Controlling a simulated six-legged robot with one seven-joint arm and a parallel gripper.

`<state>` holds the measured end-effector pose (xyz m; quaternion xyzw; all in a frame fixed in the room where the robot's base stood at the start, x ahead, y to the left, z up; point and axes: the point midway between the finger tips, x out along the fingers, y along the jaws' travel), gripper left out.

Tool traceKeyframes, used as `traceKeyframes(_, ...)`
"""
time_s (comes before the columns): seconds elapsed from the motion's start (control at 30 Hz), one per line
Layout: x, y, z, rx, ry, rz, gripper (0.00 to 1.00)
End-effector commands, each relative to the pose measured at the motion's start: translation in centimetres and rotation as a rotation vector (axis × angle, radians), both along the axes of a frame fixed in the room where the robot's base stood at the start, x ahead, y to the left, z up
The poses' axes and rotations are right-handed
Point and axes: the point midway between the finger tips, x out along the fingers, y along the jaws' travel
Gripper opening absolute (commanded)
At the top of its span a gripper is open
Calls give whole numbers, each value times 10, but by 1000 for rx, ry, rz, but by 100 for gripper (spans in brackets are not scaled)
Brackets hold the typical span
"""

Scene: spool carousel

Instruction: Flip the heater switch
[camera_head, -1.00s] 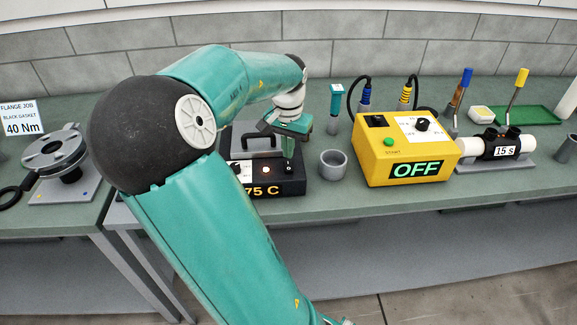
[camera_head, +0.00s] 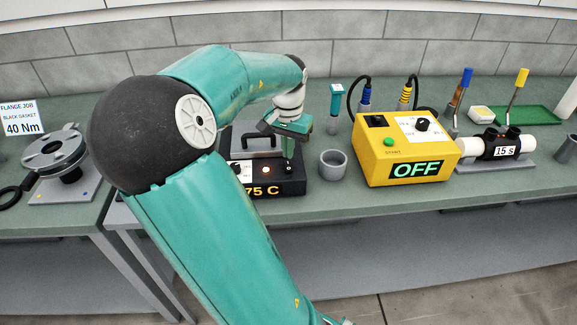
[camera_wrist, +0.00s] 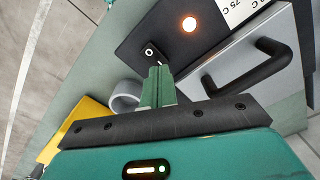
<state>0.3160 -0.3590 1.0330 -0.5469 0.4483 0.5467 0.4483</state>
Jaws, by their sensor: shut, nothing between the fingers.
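The heater is a black box (camera_head: 262,187) with a grey metal top and a handle; its front reads 75 C in orange. A round lamp (camera_head: 267,168) glows on its panel and also shows in the wrist view (camera_wrist: 189,24). The small heater switch (camera_wrist: 150,51), with white marks, sits near the panel's end, right by my fingertips. My gripper (camera_head: 289,158) points down over that end, shut and empty. In the wrist view its green fingers (camera_wrist: 157,72) are together and partly cover the switch area. I cannot tell whether they touch the switch or which way it is set.
A grey cup (camera_head: 333,165) stands just right of the heater. A yellow control box (camera_head: 400,165) reading OFF is beyond it, with a pipe clamp (camera_head: 500,147) farther right. A flange stand (camera_head: 60,165) is at left. My arm hides part of the heater.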

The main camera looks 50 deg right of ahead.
Motion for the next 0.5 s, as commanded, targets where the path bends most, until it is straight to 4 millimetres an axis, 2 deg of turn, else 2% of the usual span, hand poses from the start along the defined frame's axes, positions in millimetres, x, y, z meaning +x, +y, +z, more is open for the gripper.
traceKeyframes(0.5,0,0,-7,0,0,0,0)
